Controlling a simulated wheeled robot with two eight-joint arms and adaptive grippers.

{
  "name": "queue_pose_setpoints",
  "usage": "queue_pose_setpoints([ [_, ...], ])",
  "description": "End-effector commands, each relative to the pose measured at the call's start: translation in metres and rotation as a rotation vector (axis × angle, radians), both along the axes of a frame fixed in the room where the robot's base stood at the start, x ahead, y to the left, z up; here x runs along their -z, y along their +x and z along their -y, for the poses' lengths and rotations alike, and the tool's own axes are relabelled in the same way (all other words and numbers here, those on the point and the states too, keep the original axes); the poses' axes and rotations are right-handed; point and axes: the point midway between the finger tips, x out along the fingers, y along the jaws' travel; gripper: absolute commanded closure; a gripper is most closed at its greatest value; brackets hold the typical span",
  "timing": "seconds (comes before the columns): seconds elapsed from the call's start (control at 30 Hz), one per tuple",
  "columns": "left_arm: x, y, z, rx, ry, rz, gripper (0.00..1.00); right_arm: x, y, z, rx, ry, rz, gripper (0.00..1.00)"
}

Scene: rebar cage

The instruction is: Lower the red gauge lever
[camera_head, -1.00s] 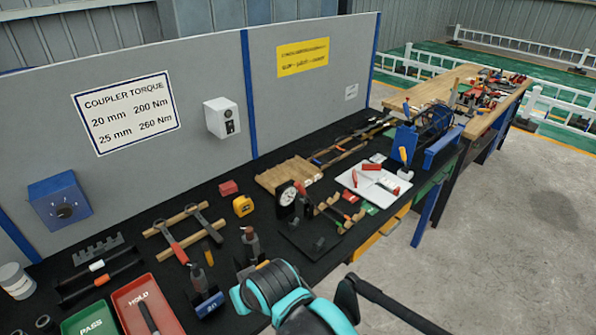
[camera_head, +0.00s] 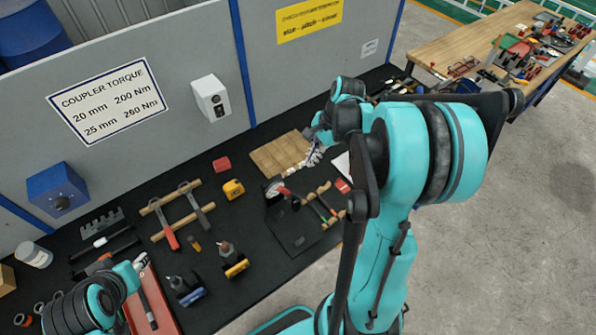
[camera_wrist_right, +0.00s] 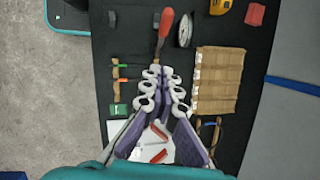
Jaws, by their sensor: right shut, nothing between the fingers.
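The red gauge lever (camera_wrist_right: 166,22) lies just beyond my right fingertips in the right wrist view, its red handle pointing away from them. In the head view the red lever (camera_head: 284,192) shows beside the round gauge (camera_head: 273,186) on the black bench. The gauge (camera_wrist_right: 185,30) is seen nearly edge-on in the wrist view. My right gripper (camera_wrist_right: 163,72) is shut and empty; in the head view it (camera_head: 296,170) hangs over the bench, to the right of the gauge. I cannot tell if it touches the lever.
A slatted wooden block (camera_head: 277,154) lies behind the gauge, close to my right gripper. A yellow tape measure (camera_head: 233,189) and a red block (camera_head: 221,164) lie to the left.

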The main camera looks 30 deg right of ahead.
Motion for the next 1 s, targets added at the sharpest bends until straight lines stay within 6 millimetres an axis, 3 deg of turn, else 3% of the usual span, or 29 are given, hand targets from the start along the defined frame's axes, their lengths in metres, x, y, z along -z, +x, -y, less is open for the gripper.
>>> queue_pose_setpoints([
  [0.47, 0.006, 0.000, 0.000, 0.000, 0.000, 0.000, 0.61, 0.091, 0.012, -0.029, -0.005, -0.003, 0.003, 1.00],
  [0.7, 0.002, 0.000, 0.000, 0.000, 0.000, 0.000, 0.61, 0.102, 0.015, -0.056, -0.005, -0.003, 0.002, 1.00],
  [1.0, 0.002, 0.000, 0.000, 0.000, 0.000, 0.000, 0.61, 0.105, 0.016, -0.061, -0.004, -0.003, 0.003, 1.00],
])
